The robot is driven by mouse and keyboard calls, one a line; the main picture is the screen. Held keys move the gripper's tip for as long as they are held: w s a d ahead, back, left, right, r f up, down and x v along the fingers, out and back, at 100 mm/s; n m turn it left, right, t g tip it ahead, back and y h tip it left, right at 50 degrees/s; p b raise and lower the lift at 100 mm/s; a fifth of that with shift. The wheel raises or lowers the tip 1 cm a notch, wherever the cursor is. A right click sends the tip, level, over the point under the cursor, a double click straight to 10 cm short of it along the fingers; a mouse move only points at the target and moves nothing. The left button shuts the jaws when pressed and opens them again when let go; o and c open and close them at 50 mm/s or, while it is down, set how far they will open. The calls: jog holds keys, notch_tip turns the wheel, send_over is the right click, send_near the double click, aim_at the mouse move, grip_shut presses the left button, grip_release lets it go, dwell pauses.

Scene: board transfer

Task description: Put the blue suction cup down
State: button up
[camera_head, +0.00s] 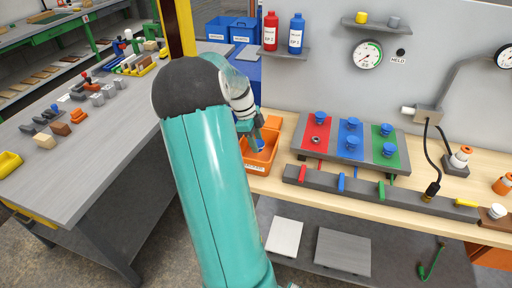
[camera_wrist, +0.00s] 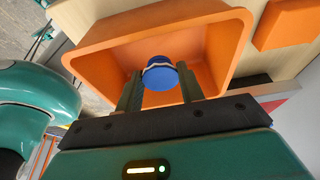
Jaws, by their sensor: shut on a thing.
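My gripper (camera_wrist: 160,90) is shut on a blue suction cup (camera_wrist: 160,74). In the wrist view the cup shows between the two fingers, with the open orange bin (camera_wrist: 105,55) behind it. In the head view my gripper (camera_head: 259,143) is over the orange bin (camera_head: 257,168) at the left end of the wooden bench, mostly hidden by my arm. Whether the cup touches the bin floor I cannot tell. Several other blue suction cups, such as one (camera_head: 352,143), stand on the grey board (camera_head: 300,150) with red, blue and green panels.
A grey rail (camera_head: 321,184) with coloured levers lies along the bench front. A shelf (camera_head: 285,53) with red and blue bottles is on the wall behind. A grey table (camera_head: 110,150) with many parts stands at left.

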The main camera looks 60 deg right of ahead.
jog(key=shift+f, duration=1.5)
jog(key=shift+f, duration=0.2)
jog(key=o, duration=1.1)
jog(key=shift+r, duration=0.1)
jog(key=v, duration=1.2)
jog(key=shift+r, duration=0.1)
